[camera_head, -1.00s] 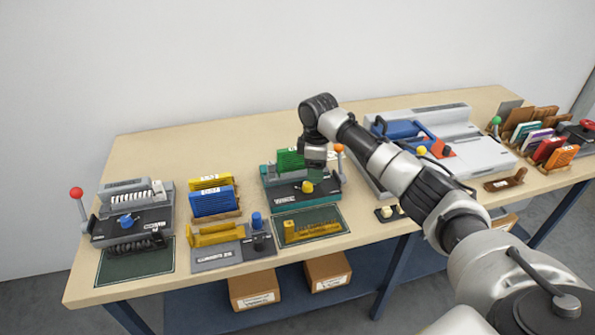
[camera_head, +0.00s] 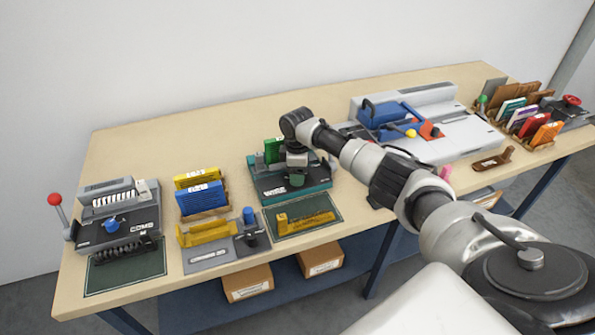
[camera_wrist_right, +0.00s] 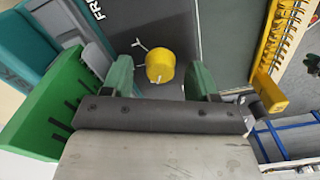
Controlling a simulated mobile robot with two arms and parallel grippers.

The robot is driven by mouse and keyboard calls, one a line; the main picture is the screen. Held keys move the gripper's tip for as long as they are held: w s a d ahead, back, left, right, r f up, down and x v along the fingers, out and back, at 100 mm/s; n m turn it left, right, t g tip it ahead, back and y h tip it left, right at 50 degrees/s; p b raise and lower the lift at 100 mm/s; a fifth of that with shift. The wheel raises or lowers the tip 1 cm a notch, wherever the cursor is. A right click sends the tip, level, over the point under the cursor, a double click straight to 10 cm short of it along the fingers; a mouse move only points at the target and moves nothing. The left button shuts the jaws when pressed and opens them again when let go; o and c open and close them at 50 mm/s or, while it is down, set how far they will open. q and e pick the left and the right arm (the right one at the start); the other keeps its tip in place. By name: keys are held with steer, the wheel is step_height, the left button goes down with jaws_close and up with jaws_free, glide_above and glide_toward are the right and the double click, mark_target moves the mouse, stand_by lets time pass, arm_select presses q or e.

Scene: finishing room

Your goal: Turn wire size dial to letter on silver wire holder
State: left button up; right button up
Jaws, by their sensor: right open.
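The yellow dial (camera_wrist_right: 159,66) with a pale pointer sits on the dark top plate of the teal machine (camera_head: 260,190). In the wrist view it lies between the two green fingertips of my right gripper (camera_wrist_right: 160,80), which is open. In the head view my right gripper (camera_head: 297,180) is over this machine and hides the dial. Contact with the dial cannot be told. A yellow holder with a toothed row (camera_head: 307,221) lies on the mat before the machine; it also shows in the wrist view (camera_wrist_right: 269,85). No letter on it is readable. My left gripper is out of view.
A green block (camera_head: 273,151) stands at the back of the teal machine. Left are blue and yellow stacks (camera_head: 203,197) and a grey machine with a blue dial (camera_head: 112,224). A large grey machine (camera_head: 455,135) stands right. Bare table lies behind.

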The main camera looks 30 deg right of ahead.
steer(key=shift+s+f, duration=0.1)
steer(key=shift+f, duration=0.1)
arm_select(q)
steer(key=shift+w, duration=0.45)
arm_select(e)
steer(key=shift+c, duration=1)
steer(key=c, duration=0.7)
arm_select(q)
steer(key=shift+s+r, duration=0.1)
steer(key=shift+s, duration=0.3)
